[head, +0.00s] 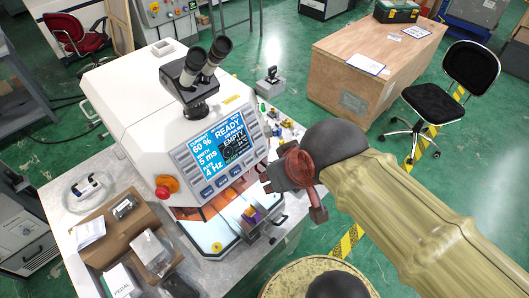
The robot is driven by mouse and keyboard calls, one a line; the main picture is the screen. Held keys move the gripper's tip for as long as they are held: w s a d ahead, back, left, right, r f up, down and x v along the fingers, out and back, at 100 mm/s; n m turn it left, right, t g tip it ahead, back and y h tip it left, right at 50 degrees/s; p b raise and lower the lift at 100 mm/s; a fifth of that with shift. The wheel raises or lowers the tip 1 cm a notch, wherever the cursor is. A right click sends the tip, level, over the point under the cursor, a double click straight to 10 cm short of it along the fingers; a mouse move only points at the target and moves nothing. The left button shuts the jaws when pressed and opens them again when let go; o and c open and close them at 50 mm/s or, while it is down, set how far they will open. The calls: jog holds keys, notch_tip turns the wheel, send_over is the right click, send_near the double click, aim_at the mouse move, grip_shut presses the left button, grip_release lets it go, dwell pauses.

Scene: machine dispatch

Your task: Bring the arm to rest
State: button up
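My arm reaches in from the right edge of the head view, with a ribbed tan link and a dark ball joint. My gripper (296,195), reddish brown, is at the arm's end, beside the right side of the white machine (130,85). I see nothing held in it, but its fingers are small and seen at an angle, so I cannot tell how far apart they are. The machine's screen (222,150) reads READY and EMPTY.
A cardboard box (130,225) with packets stands at the table's front left. Small parts (275,120) lie on the table behind my gripper. A wooden crate (335,70) and a black chair (430,105) stand at the back right.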

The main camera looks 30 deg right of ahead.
notch_tip(320, 180, down, 17)
jog(key=b, duration=1.6)
jog(key=shift+b, duration=0.4)
jog(key=shift+r, duration=0.1)
